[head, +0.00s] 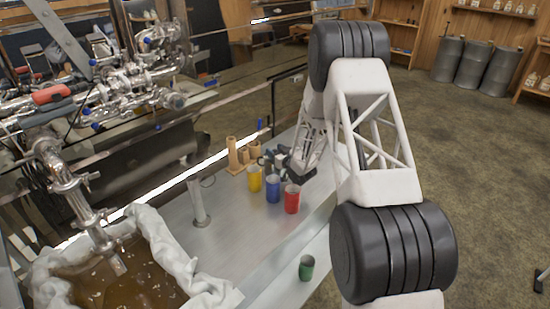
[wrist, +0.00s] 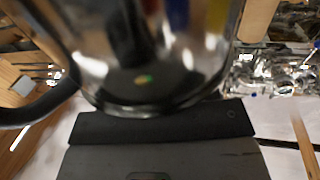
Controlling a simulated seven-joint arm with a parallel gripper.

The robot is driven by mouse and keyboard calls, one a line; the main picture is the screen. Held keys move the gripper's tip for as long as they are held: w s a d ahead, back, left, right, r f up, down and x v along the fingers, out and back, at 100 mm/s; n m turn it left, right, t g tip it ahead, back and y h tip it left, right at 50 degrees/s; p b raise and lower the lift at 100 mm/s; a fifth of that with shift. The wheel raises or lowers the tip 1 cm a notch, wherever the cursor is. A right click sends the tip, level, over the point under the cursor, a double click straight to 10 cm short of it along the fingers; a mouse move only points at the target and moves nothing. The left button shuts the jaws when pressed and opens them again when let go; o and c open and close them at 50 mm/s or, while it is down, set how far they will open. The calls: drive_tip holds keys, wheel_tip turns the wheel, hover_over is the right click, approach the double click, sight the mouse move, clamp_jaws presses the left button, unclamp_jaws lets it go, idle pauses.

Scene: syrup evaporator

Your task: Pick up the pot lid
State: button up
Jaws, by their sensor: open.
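My gripper (head: 270,161) is partly visible in the head view, low over the metal counter behind the coloured cups; the jaws are open. In the wrist view a shiny, curved metal vessel (wrist: 150,85) fills the upper middle, very close to the dark gripper part (wrist: 165,140) at the bottom. A black curved handle (wrist: 38,112) shows at its left. Coloured cups reflect in the metal. I cannot tell whether this surface is the pot or its lid, or whether the gripper touches it. No lid is clearly visible in the head view.
Yellow (head: 254,179), blue (head: 273,190) and red (head: 292,199) cups stand close in front of my gripper. A wooden rack (head: 240,156) is to their left. A green cup (head: 306,267) stands nearer. A metal cylinder (head: 199,204) and a cloth-lined basin (head: 180,255) are farther left.

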sight(275, 150)
drive_tip(key=shift+w, duration=0.1)
idle(0.5)
clamp_jaws()
drive_tip(key=shift+r, duration=0.1)
drive_tip(key=shift+r, duration=4.9)
